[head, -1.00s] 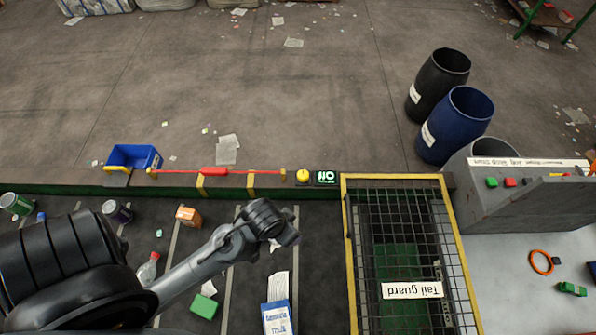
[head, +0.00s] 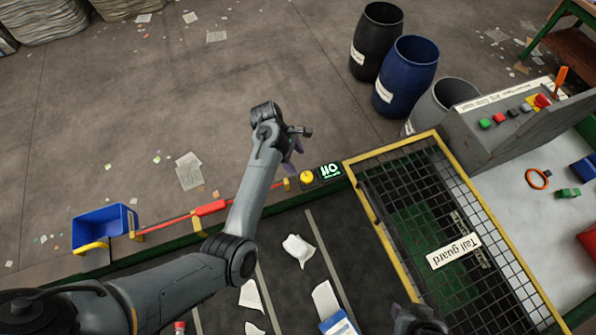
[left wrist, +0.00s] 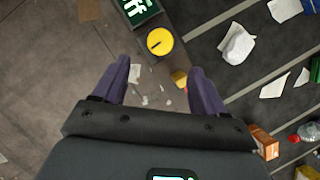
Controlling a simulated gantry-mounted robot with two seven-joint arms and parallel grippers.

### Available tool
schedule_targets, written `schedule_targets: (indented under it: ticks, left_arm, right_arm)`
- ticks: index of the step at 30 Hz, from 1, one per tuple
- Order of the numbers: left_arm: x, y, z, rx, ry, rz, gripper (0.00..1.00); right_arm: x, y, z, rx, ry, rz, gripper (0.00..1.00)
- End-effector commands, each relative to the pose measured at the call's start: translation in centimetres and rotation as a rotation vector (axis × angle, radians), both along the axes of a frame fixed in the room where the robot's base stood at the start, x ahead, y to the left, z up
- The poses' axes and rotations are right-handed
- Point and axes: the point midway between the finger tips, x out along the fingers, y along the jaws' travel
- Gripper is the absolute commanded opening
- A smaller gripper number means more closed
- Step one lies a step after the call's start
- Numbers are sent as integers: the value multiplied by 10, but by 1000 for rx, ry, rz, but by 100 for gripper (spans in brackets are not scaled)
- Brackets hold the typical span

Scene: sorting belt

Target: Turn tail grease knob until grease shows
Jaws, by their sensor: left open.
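A round yellow knob (head: 307,177) with a dark mark on its face sits on the belt's far rail, left of a dark sign with green letters (head: 331,172). The left wrist view shows the knob (left wrist: 160,41) just beyond my open fingertips, with the sign (left wrist: 138,10) beside it. My left gripper (head: 293,165) is open and empty, with purple fingers, close to the knob's upper left and apart from it. A dark part at the bottom edge seems to be my right gripper (head: 418,320); its fingers are not clear. I see no grease.
The yellow-framed mesh tail guard (head: 455,250) stands right of the knob. A red bar (head: 208,207) runs along the rail to a blue bin (head: 105,225). A control box (head: 500,130) and barrels (head: 405,72) are at the right. Papers lie on the belt.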

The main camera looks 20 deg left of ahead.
Motion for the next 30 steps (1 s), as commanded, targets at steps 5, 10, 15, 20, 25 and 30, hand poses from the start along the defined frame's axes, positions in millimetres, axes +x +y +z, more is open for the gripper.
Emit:
schedule_targets:
  ticks: [5, 10, 15, 20, 25, 30]
  left_arm:
    - [0, -10, -23, -2, 3, -2, 72]
    - [1, -21, -49, -1, 2, -3, 72]
    - [3, -30, -71, 0, 0, -3, 72]
    - [3, -35, -85, 1, -1, -3, 72]
    - [4, -37, -91, 2, -2, -2, 72]
    - [4, -37, -91, 2, -3, -3, 72]
  right_arm:
    - [0, -2, 1, -7, 0, 2, 43]
    - [0, -2, 0, -7, -1, 1, 43]
    - [0, -1, -1, -3, -1, 0, 43]
    - [0, 0, -2, 1, -1, -2, 43]
    - [0, 1, -2, 6, -1, -4, 43]
    - [0, 1, -2, 6, -1, -4, 43]
